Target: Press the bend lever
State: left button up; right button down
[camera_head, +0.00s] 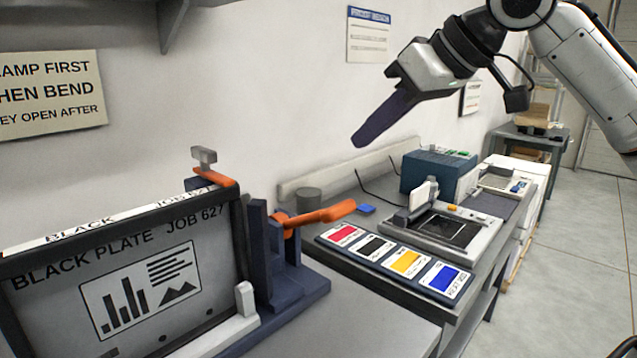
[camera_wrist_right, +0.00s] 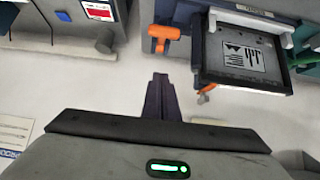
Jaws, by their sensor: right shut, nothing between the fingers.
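The bend lever (camera_head: 320,215), an orange handle, sticks out to the right from the dark blue bender (camera_head: 285,285). In the right wrist view the orange lever (camera_wrist_right: 165,32) shows at the top, left of the plate. The black plate (camera_head: 200,285), marked "BLACK PLATE JOB 627", stands upright in the bender. An orange clamp handle (camera_head: 212,176) is at the plate's top right corner. My right gripper (camera_head: 364,138) is shut and empty, in the air above and to the right of the lever, apart from it. Its dark fingers also show in the right wrist view (camera_wrist_right: 160,88). My left gripper is out of view.
Right of the lever lies a tray of colour cards (camera_head: 395,258). Behind it are a grey device (camera_head: 445,232) and a blue box (camera_head: 425,172). A grey cup (camera_head: 308,198) stands near the wall. The air between my right gripper and the lever looks clear.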

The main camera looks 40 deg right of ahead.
send_over(343, 207)
jog(key=w, duration=0.1)
notch_tip(343, 207, down, 6)
jog(key=shift+w+f, duration=0.1)
jog(key=shift+f, duration=0.15)
jog(key=f, duration=0.3)
jog(key=shift+s, duration=0.3)
jog(key=shift+s+f, duration=0.3)
jog(key=shift+f, duration=0.15)
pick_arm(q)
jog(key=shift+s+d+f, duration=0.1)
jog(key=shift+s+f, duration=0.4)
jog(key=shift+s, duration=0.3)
pick_arm(e)
jog(key=shift+d, duration=0.1)
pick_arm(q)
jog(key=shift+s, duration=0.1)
